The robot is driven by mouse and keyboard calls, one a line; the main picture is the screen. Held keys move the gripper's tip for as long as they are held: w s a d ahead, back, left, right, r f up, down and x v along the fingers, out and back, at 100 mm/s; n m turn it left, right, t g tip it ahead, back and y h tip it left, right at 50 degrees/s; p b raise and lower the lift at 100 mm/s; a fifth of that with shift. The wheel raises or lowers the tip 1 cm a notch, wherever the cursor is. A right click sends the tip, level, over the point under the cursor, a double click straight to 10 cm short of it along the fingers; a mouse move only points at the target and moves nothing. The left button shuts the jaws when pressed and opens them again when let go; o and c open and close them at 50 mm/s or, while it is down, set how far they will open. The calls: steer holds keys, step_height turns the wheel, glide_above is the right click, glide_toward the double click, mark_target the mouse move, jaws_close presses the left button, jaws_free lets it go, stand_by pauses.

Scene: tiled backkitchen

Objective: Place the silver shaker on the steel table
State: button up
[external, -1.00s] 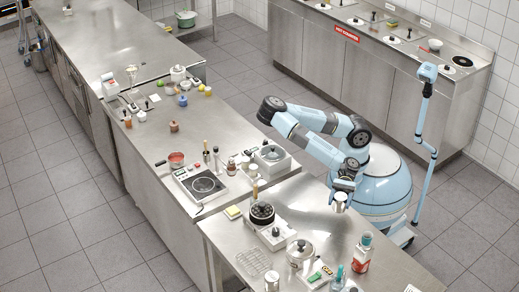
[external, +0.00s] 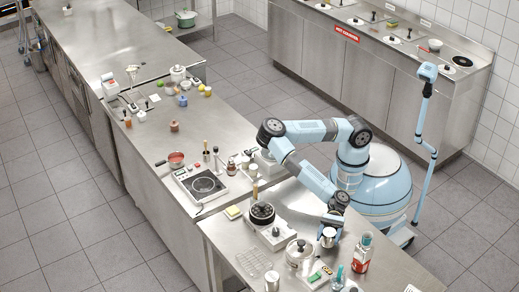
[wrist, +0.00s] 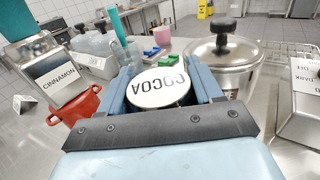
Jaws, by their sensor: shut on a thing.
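The silver shaker (external: 328,238) is held upright over the near steel table (external: 397,270). In the wrist view its round lid (wrist: 158,87) reads COCOA, seen upside down. My gripper (external: 331,224) is shut on the shaker, with a blue finger on each side of it. The shaker is low, close to the tabletop. I cannot tell whether its base touches the table, as my gripper hides the lower part in the wrist view.
In the wrist view a red pot (wrist: 75,104) and a cinnamon container (wrist: 58,78) are at left. Bare tabletop lies behind the shaker.

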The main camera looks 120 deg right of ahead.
mark_target(327, 244)
steer(key=shift+f, duration=1.45)
steer(key=o, duration=1.2)
steer(key=shift+f, duration=0.1)
steer(key=shift+c, duration=0.2)
steer(key=shift+s, duration=0.1)
steer(key=v, duration=1.2)
